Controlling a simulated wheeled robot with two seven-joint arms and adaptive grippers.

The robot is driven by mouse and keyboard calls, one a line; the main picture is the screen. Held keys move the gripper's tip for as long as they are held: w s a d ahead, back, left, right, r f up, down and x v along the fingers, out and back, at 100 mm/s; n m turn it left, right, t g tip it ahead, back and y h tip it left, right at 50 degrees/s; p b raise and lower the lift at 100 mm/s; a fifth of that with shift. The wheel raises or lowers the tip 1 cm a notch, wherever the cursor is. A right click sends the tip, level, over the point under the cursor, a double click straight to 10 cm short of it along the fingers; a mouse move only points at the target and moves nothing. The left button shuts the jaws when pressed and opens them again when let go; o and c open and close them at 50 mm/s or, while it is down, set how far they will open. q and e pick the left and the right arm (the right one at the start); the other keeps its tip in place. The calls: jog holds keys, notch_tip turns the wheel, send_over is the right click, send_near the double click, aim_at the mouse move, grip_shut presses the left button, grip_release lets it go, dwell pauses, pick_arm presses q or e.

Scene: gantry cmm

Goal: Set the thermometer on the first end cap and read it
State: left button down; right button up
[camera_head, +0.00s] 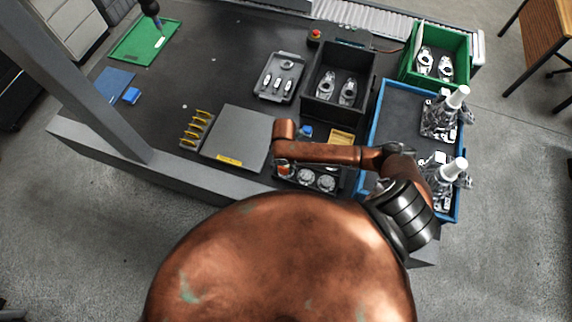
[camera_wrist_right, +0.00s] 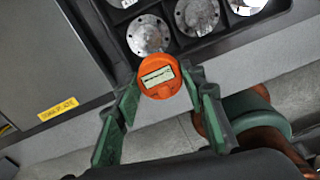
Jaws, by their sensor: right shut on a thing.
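The thermometer (camera_wrist_right: 158,76) is an orange round device with a pale rectangular display, too small to read. My right gripper (camera_wrist_right: 165,84) has its green fingers shut on it from both sides. In the right wrist view it overlaps the lower edge of a round metal end cap (camera_wrist_right: 148,35); I cannot tell whether they touch. Two more end caps show to its right, a middle one (camera_wrist_right: 197,14) and one cut by the frame edge (camera_wrist_right: 247,5). In the head view the end caps (camera_head: 326,183) sit in a dark tray, partly hidden by my right arm. My left gripper is not in view.
A grey plate (camera_head: 238,135) with a yellow label lies left of the end caps, beside yellow-topped pieces (camera_head: 195,130). A black bin (camera_head: 319,103), a blue tray (camera_head: 371,128) with white-topped items and a green bin (camera_head: 464,52) stand behind and right. The dark table's left middle is mostly clear.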

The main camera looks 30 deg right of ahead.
aim_at(286, 165)
jog(key=w+f, duration=0.1)
jog(key=w+d+f, duration=0.1)
jog(key=f, duration=0.1)
jog(key=d+f, duration=0.1)
jog(key=shift+w+d+f, duration=0.1)
jog(key=shift+w+f, duration=0.2)
jog(key=shift+w, duration=0.1)
jog(key=shift+f, duration=1.45)
jog(key=shift+f, duration=0.15)
jog(key=o, duration=1.2)
notch_tip(286, 165, up, 12)
jog(key=shift+r, duration=0.15)
